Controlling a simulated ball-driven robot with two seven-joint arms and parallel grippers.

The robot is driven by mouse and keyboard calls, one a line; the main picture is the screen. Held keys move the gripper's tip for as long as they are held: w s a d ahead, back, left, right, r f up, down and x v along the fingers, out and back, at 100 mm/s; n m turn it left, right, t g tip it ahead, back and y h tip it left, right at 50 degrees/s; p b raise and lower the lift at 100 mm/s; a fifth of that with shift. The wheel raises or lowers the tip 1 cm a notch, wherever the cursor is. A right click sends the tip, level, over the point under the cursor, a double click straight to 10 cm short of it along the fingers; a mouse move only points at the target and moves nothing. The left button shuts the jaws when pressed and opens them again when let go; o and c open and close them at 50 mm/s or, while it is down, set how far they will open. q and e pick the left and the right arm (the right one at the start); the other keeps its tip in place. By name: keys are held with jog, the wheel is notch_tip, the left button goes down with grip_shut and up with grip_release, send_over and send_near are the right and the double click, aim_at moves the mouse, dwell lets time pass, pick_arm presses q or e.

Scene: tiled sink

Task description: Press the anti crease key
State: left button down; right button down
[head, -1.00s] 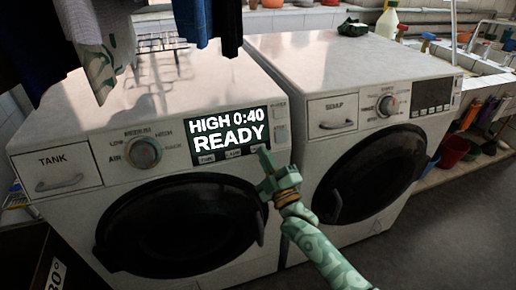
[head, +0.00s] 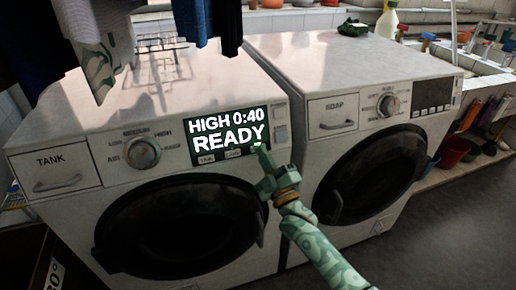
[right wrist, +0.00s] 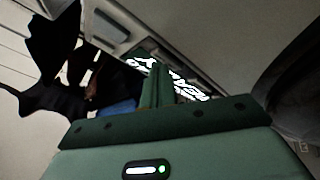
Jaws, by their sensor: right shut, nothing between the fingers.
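The dryer (head: 185,205) at the left has a dark display (head: 228,133) reading "HIGH 0:40 READY". Small keys (head: 207,160) run along the display's lower edge. Their labels are too small to read, so I cannot tell which is anti crease. My right gripper (head: 264,149) is shut and empty, its tip over the display's lower right corner, hiding part of the key there. I cannot tell whether it touches. In the right wrist view, the shut fingers (right wrist: 157,88) point at the lit display (right wrist: 185,82). My left gripper is out of view.
A dial (head: 143,152) and TANK drawer (head: 56,172) are left of the display. Pale buttons (head: 281,133) sit right of it. A second machine (head: 365,165) with a SOAP drawer stands at the right. Dark clothes (head: 205,22) hang above the dryer.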

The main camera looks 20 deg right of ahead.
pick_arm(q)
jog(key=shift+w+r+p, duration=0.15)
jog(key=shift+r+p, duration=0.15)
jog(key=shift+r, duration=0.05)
pick_arm(e)
jog(key=shift+s+r, duration=0.2)
jog(key=shift+s, duration=0.25)
